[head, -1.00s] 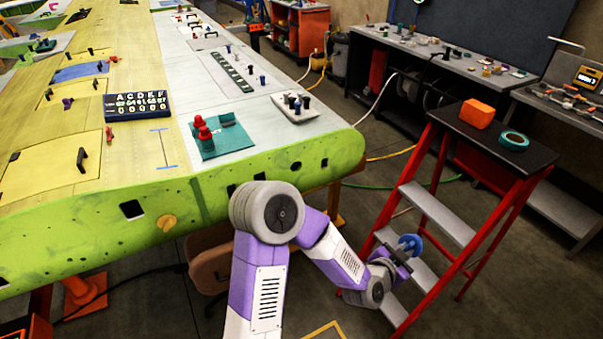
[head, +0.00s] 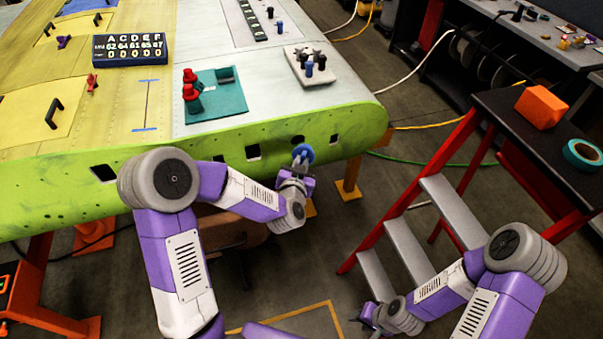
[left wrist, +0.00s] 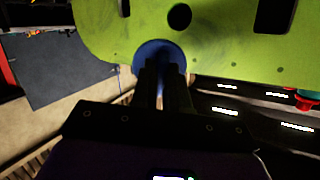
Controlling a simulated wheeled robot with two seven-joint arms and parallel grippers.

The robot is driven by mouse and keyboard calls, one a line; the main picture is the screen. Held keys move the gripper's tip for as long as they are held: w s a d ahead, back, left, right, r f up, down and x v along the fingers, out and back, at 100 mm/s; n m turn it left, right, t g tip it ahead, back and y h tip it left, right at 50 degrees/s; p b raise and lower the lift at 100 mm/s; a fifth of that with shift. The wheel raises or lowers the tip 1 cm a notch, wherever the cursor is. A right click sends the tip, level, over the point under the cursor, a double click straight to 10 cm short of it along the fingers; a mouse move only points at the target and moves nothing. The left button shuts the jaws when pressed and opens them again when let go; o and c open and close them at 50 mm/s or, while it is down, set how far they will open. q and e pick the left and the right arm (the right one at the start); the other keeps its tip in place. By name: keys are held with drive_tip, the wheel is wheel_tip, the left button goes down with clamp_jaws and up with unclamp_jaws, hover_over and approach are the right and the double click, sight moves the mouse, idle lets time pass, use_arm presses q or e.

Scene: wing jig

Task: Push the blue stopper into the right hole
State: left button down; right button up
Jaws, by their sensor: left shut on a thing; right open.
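The blue stopper (head: 304,151) is held in my left gripper (head: 300,168), at the green front face of the wing near its right end. In the left wrist view the stopper's round blue disc (left wrist: 150,52) shows beyond the shut fingers (left wrist: 163,80), against the lower edge of the green face. A dark round hole (head: 297,139) lies just above the stopper; it also shows in the left wrist view (left wrist: 180,16). The stopper is outside this hole; whether it touches the face, I cannot tell. My right gripper (head: 368,318) is low at the bottom, open and small in view.
The green face (head: 225,177) also has square openings (head: 253,152). A teal tray (head: 228,100) with red pieces and a white block (head: 310,75) with pegs sit on the wing top. A red stepladder (head: 457,212) with an orange block (head: 541,106) and teal tape stands right.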

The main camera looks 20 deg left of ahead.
use_arm(q)
drive_tip(key=w+d+f+n+y+b, duration=0.2)
drive_tip(key=w+f+n+y+b, duration=0.2)
drive_tip(key=f+n+y+b, duration=0.5)
drive_tip(key=shift+m+h, duration=0.5)
drive_tip(key=shift+m, duration=0.2)
drive_tip(key=shift+w+a+r+b, duration=0.25)
drive_tip(key=shift+w+a, duration=0.25)
drive_tip(key=shift+w, duration=0.3)
drive_tip(key=shift+w+a+r+b, duration=0.25)
drive_tip(key=shift+w+a, duration=0.2)
drive_tip(key=shift+w, duration=0.35)
drive_tip(key=shift+w+a+r+b, duration=0.25)
drive_tip(key=shift+w+a, duration=0.25)
drive_tip(key=shift+w, duration=0.3)
drive_tip(key=shift+x, duration=2.05)
drive_tip(key=c, duration=1.1)
unclamp_jaws()
drive_tip(key=shift+o, duration=0.2)
drive_tip(key=shift+f, duration=0.1)
drive_tip(key=p+v, duration=0.1)
drive_tip(key=v, duration=0.6)
drive_tip(key=shift+s+d, duration=0.2)
drive_tip(key=shift+s, duration=0.05)
